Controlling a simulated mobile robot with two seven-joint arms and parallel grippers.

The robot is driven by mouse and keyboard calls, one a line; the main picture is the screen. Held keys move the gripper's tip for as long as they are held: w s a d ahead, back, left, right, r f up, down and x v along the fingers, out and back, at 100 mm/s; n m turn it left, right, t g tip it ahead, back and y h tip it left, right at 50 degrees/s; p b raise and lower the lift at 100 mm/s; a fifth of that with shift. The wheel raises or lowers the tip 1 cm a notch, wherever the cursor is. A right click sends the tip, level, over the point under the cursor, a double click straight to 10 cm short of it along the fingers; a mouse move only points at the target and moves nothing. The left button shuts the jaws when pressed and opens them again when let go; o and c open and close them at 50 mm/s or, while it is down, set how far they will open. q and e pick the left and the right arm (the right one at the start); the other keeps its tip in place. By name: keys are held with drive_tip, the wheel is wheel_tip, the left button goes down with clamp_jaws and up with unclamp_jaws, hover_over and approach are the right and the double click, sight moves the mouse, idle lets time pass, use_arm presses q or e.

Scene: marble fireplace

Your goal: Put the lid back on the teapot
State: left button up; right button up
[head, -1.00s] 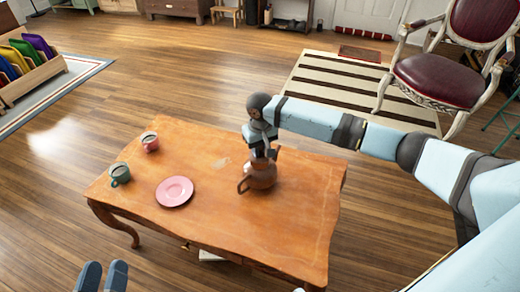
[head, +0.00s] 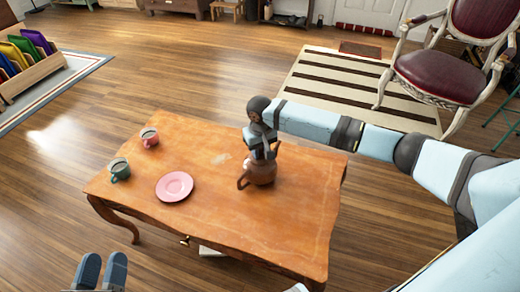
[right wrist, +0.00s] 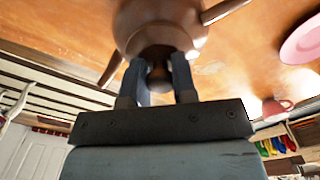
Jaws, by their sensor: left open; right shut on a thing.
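The brown teapot (head: 262,174) stands on the right part of the wooden table (head: 215,220); its body also shows in the right wrist view (right wrist: 150,12). My right gripper (head: 264,154) is directly above the teapot's mouth, pointing down. In the right wrist view it (right wrist: 160,66) is shut on the small dark lid (right wrist: 158,72), held at the opening. I cannot tell whether the lid touches the rim. My left gripper (head: 101,268) is open and empty at the bottom left, in front of the table.
A pink saucer (head: 174,186), a pink cup (head: 149,137) and a green cup (head: 120,169) stand on the table's left half. A red chair (head: 450,75) stands on the floor at the upper right. The table's front right is clear.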

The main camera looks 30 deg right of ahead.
drive_tip(key=shift+p, duration=1.6)
idle(0.7)
drive_tip(key=shift+f+p, duration=0.15)
drive_tip(key=shift+p, duration=1.3)
idle(1.2)
idle(0.4)
drive_tip(key=o, duration=1.5)
wheel_tip(320, 180, up, 7)
drive_tip(key=p, duration=0.9)
